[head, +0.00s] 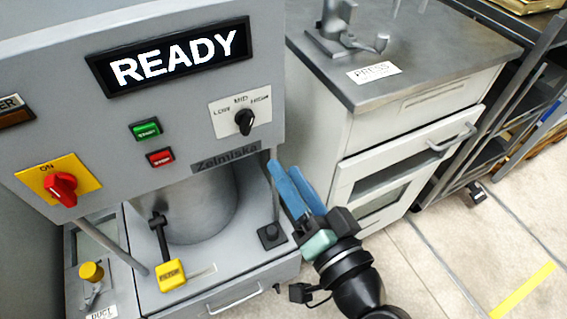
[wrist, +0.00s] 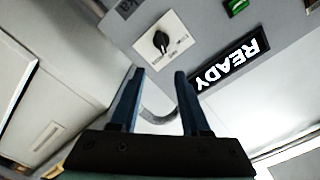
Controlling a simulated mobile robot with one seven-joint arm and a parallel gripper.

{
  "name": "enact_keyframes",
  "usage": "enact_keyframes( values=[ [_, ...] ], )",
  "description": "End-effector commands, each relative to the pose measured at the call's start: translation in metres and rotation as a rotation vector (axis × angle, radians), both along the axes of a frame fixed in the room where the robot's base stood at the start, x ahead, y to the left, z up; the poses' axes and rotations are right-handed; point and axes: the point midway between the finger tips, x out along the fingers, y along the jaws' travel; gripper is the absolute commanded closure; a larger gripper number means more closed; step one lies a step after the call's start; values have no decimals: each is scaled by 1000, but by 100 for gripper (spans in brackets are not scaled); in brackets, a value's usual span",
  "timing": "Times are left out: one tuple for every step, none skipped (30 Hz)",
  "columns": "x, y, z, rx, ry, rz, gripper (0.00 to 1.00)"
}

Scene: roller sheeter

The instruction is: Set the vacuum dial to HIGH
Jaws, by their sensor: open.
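The vacuum dial (head: 244,121) is a black knob on a white plate marked LOW, MID and HIGH, at the right of the grey machine's front panel. In the wrist view the dial (wrist: 161,41) shows upside down, beyond the fingertips. Its exact pointer setting is too small to tell for sure. My gripper (head: 286,168) has blue fingers and is below and to the right of the dial, apart from it. In the wrist view my gripper (wrist: 159,73) is open, with nothing between the fingers.
The display (head: 175,58) reads READY. A green button (head: 145,130), a red button (head: 160,157) and a red switch (head: 62,187) on a yellow plate marked ON are on the same panel. A white cabinet (head: 415,130) with a grey top stands close on the right.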

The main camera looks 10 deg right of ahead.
Motion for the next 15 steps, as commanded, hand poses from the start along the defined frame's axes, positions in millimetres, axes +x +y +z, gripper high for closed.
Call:
enact_keyframes(
  values=[
    [0, 0, 0, 0, 0, 0, 54],
    [0, 0, 0, 0, 0, 0, 54],
    [0, 0, 0, 0, 0, 0, 54],
    [0, 0, 0, 0, 0, 0, 54],
    [0, 0, 0, 0, 0, 0, 54],
    [0, 0, 0, 0, 0, 0, 54],
    [0, 0, 0, -1, 0, 0, 54],
    [0, 0, 0, -3, 0, -1, 54],
    [-1, 0, 1, -13, -3, 0, 54],
    [-1, 0, 1, -25, -6, 1, 54],
    [-2, 1, 2, -43, -11, 2, 54],
    [-3, 1, 2, -71, -20, 3, 54],
    [-3, 2, 3, -100, -29, 4, 54],
    [-4, 2, 3, -128, -40, 4, 54],
    [-6, 2, 3, -168, -52, 4, 54]
  ],
)
